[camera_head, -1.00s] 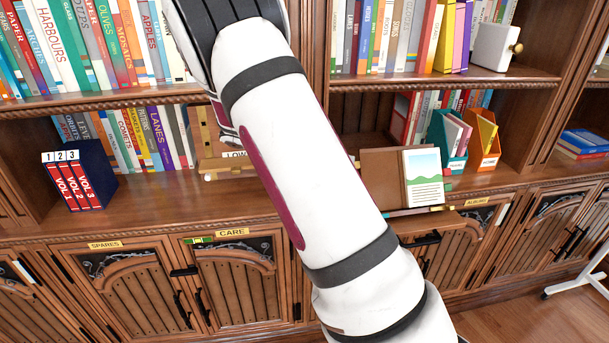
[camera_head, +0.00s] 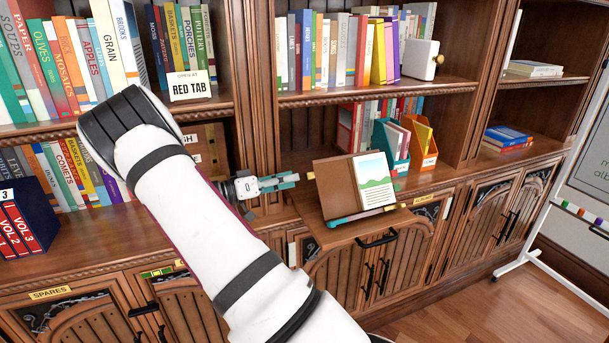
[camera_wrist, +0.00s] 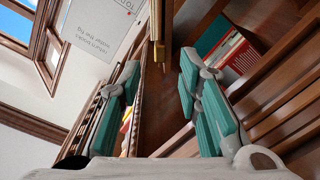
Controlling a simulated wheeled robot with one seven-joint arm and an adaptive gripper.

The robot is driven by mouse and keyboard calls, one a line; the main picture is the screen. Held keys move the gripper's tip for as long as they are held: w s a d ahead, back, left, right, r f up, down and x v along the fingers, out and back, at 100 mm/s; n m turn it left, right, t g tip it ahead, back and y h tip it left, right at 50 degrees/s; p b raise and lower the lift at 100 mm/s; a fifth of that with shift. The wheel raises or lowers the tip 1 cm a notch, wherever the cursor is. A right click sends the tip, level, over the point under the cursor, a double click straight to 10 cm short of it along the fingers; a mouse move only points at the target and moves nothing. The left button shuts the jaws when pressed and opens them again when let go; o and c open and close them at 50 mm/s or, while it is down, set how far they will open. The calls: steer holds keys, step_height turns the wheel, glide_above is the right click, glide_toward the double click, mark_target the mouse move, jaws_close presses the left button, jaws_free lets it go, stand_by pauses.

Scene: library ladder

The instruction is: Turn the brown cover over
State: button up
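The brown cover (camera_head: 335,190) is the left part of an open book standing on a brown pull-out ledge (camera_head: 350,232). A white page (camera_head: 375,178) with a green and blue landscape and lines of text is on its right. My gripper (camera_head: 291,181) is just left of the cover, at about its height, with a small visible gap. In the wrist view its two teal-padded fingers (camera_wrist: 163,98) are spread apart, with nothing held. A brown surface shows between and behind them; I cannot tell whether it is the cover.
Teal (camera_head: 392,145) and orange (camera_head: 422,142) file holders stand behind the page. A shelf post (camera_head: 255,90) rises behind my gripper. Blue and red books (camera_head: 506,138) lie at right. A white-framed board (camera_head: 585,180) stands far right.

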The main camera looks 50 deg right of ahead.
steer(key=shift+x, duration=2.7)
jaws_close()
